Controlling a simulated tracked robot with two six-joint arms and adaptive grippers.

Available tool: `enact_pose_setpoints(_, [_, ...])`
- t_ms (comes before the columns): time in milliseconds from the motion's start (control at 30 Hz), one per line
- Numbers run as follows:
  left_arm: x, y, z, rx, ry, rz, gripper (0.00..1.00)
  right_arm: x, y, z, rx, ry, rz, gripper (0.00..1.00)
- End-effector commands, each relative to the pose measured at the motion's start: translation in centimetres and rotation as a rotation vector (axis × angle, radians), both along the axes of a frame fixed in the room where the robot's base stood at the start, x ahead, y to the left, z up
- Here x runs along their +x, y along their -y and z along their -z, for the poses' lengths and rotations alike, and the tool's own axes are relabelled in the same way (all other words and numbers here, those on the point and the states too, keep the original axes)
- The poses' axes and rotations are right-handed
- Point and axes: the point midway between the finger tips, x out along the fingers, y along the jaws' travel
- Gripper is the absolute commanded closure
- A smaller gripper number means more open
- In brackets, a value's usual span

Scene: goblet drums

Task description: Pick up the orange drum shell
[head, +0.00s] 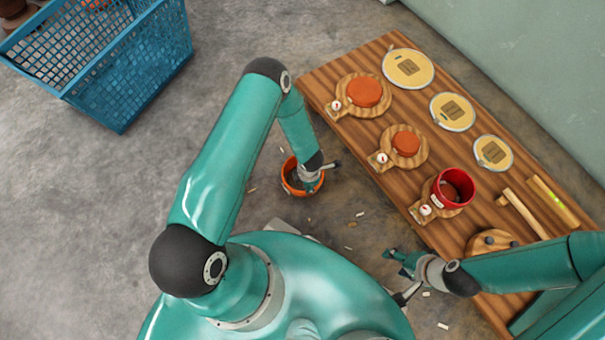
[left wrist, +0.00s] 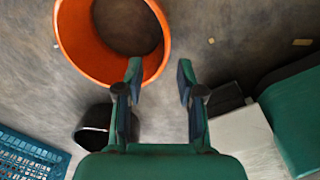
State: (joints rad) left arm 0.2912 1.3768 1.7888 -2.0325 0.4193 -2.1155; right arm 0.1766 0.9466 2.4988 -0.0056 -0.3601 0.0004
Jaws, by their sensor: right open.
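The orange drum shell (head: 287,184) is an open ring on the floor, left of the wooden bench. It also shows at the upper left of the left wrist view (left wrist: 78,52). My left gripper (head: 322,175) is over the shell's right side. In the left wrist view my left gripper (left wrist: 159,66) is open. One finger overlaps the shell, the other is outside it, and the near right rim shows between them. I cannot tell whether they touch it. My right gripper (head: 398,274) is open and empty beside the bench's left edge.
A wooden bench (head: 345,65) holds a red shell (head: 454,203), orange discs on round boards and several pale drumheads (head: 408,68). A blue crate (head: 130,85) stands at the upper left. Small pale chips litter the floor around the orange shell.

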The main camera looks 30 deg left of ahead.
Motion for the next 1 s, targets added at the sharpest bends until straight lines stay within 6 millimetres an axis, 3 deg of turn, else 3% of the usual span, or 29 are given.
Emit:
enact_pose_setpoints(33, [0.0,0.0,1.5,-0.001,-0.002,-0.001,0.62,0.0,0.0,0.7,0.0,0.0,0.0,0.42])
enact_pose_setpoints(100, [0.0,-0.1,2.6,-0.001,-0.001,-0.002,0.62,0.0,0.0,1.1,0.0,0.0,0.0,0.42])
enact_pose_setpoints(467, [0.1,-0.1,5.0,-0.002,-0.001,-0.001,0.62,0.0,0.0,1.9,0.0,0.0,0.0,0.42])
enact_pose_setpoints(733, [0.0,0.1,8.8,-0.001,-0.001,-0.002,0.62,0.0,0.0,3.7,0.0,0.0,0.0,0.42])
enact_pose_setpoints(1000, [0.1,0.0,9.2,-0.001,0.001,-0.001,0.62,0.0,0.0,3.7,0.0,0.0,0.0,0.42])
